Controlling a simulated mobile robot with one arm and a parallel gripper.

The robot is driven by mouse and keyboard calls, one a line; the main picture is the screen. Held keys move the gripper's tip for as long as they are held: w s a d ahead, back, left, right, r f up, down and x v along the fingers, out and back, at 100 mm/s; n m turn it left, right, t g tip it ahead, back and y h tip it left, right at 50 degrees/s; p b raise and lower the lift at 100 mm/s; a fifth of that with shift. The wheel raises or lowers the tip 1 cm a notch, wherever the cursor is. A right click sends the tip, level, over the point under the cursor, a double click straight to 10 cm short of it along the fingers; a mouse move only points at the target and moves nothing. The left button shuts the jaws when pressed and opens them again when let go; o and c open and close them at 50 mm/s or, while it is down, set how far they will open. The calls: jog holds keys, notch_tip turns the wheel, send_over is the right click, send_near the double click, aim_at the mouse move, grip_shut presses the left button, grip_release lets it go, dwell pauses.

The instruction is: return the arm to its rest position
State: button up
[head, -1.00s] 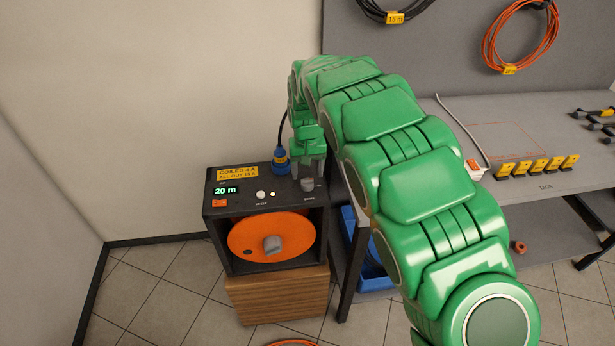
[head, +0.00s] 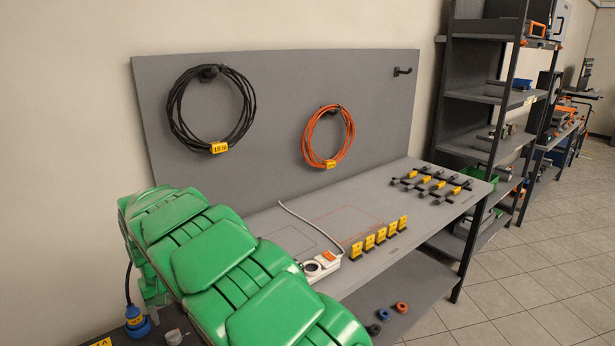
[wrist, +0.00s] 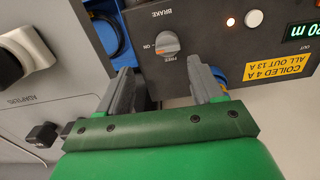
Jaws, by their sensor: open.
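My gripper (wrist: 165,88) is open and empty in the wrist view, its two grey fingers apart. Just past the fingertips is the grey brake knob (wrist: 167,43) on the dark reel box (wrist: 200,50); a gap shows between them. In the head view my green arm reaches from the bottom middle to the lower left. The fingers are hidden there behind the arm. The knob (head: 174,337) shows at the bottom edge, beside a blue plug (head: 137,322). Most of the reel box is out of the head frame.
A grey workbench (head: 420,210) lies right of my arm, with a power strip (head: 322,264), yellow-tagged blocks (head: 380,238) and black adapters (head: 430,183). Black (head: 212,110) and orange (head: 328,135) cable coils hang on the panel behind. Shelves (head: 490,95) stand further right, with open floor before them.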

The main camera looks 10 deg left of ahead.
jog(key=w+d+r+m, duration=0.1)
jog(key=d+r, duration=0.3)
jog(key=d, duration=0.6)
jog(key=w+d+r+m, duration=0.15)
jog(key=d+r, duration=0.25)
jog(key=d, duration=0.6)
jog(key=w+d+r+m, duration=0.1)
jog(key=d+r, duration=0.3)
jog(key=d, duration=0.6)
jog(key=s+d+r+m, duration=0.1)
jog(key=s+d+r, duration=0.1)
jog(key=s+d, duration=0.45)
jog(key=s+d+r+m, duration=0.1)
jog(key=s+d+r, duration=0.25)
jog(key=d, duration=0.65)
jog(key=s+d+f+m+g, duration=0.1)
jog(key=s+d, duration=0.3)
jog(key=s, duration=0.7)
jog(key=s+d+f+m, duration=0.2)
jog(key=s+d, duration=0.3)
jog(key=s, duration=0.7)
jog(key=shift+s+f+g, duration=0.15)
jog(key=shift+s+g, duration=0.1)
jog(key=shift+g, duration=0.15)
